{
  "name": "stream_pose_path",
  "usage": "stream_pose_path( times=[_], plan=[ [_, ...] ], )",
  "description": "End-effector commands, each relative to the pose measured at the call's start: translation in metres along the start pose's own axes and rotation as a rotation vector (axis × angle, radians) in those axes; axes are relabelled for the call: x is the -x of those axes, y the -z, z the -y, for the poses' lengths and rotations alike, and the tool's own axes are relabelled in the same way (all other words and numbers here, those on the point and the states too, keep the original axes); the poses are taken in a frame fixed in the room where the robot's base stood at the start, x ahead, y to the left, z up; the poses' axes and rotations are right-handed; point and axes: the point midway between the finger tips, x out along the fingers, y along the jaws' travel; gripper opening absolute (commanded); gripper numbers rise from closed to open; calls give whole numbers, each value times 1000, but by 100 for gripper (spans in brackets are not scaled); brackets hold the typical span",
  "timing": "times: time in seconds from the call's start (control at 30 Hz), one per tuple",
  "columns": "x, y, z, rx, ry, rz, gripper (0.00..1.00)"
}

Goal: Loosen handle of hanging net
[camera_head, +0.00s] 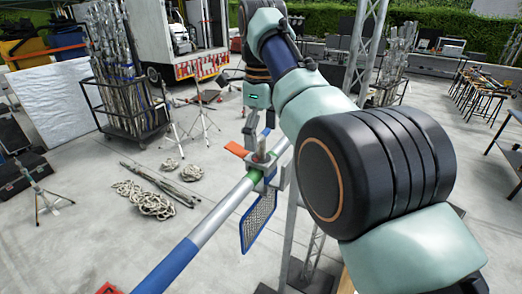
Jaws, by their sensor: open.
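A small mesh net (257,222) in a blue frame hangs below a silver and blue pole (207,226) in the middle of the view. A clamp (273,177) holds it at the pole, with an upright metal post on top. An orange handle (236,148) sticks out to the left at the top of the clamp. My gripper (259,136) points down just above the clamp and the handle. Its fingers are open, with no object seen held. Whether a finger touches the post or the handle is too small to tell.
The pole runs from lower left to the clamp and on behind my arm. A metal stand (287,232) rises beneath it. Coiled ropes (150,202) lie on the floor at left. A cart of poles (122,108) and light stands are farther back.

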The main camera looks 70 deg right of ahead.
Motion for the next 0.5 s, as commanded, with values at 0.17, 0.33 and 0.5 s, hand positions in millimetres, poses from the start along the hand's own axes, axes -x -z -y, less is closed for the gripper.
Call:
stream_pose_path(
  times=[0.17, 0.33, 0.5],
  plan=[
    [-4, 0, 0, 0, 1, 1, 98],
    [-4, 0, 0, 0, 0, 0, 88],
    [-4, 0, 0, 0, 0, 0, 60]
  ],
)
